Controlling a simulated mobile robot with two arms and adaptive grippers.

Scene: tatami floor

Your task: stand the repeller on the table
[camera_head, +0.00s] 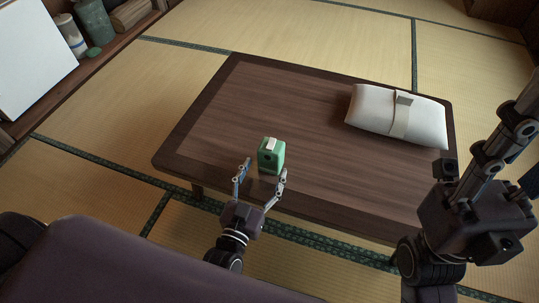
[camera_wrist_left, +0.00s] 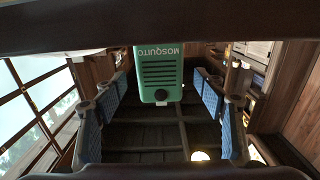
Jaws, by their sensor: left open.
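The repeller is a green box (camera_head: 271,158) with a pale patch on top, standing upright on the low brown table (camera_head: 250,100) near its front edge. In the left wrist view, which appears upside down, its front (camera_wrist_left: 160,75) shows dark slots, a dark knob and the word MOSQUITO. My left gripper (camera_head: 264,168) is open at the table's front edge, one finger to each side of the repeller. In the left wrist view the blue finger pads (camera_wrist_left: 170,112) stand clear of the repeller on both sides. My right gripper (camera_head: 510,155) is high at the right, cut by the picture edge; its opening is unclear.
A white cushion-like bundle (camera_head: 398,115) with a strap lies at the table's back right. The table's left and middle are clear. Tatami floor (camera_head: 95,190) surrounds it. A shelf (camera_head: 115,45) with jars and a white panel (camera_head: 32,55) stands at the upper left.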

